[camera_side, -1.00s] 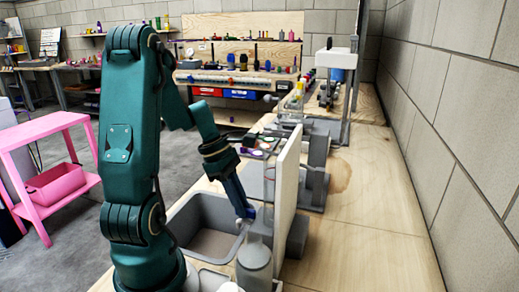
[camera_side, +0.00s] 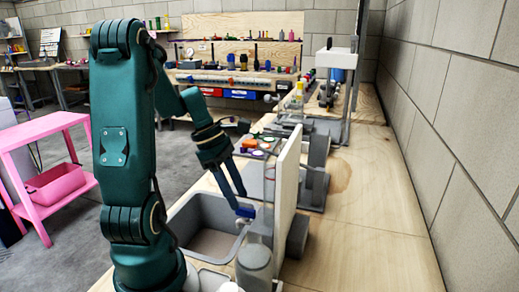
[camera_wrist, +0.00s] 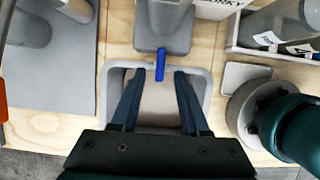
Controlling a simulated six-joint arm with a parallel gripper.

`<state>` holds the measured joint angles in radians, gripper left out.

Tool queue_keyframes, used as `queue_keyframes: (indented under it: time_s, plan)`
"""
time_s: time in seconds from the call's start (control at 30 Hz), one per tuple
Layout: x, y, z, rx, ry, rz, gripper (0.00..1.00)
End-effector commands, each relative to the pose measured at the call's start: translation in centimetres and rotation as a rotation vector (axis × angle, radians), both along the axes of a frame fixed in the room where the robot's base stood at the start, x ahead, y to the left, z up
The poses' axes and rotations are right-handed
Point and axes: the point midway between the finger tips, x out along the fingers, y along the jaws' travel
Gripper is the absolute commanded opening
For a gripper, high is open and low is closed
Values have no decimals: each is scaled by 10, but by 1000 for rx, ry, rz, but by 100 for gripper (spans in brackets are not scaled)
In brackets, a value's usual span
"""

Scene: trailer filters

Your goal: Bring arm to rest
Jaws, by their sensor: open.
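In the side view my gripper (camera_side: 241,194) points down over the grey bin (camera_side: 182,228). A small blue piece (camera_wrist: 160,64) stands just beyond the fingertips, at the far rim of the bin. In the side view the blue piece (camera_side: 245,212) sits just below the fingertips, near the upright pale board. I cannot tell from the side view whether a finger touches it.
The pale upright board (camera_side: 286,190) stands close right of my gripper. A grey bottle (camera_side: 254,270) is in front. A pink cart (camera_side: 50,155) stands left on the floor. The bench right of the board is largely clear up to the block wall.

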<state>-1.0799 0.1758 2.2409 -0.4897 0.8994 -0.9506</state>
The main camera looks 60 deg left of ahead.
Motion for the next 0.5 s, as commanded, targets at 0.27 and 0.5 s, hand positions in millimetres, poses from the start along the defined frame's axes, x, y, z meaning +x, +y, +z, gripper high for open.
queue_keyframes:
  time_s: [0.27,0.5]
  plan:
    - [-5,5,19,2,2,1,45]
    - [-5,5,20,1,3,1,45]
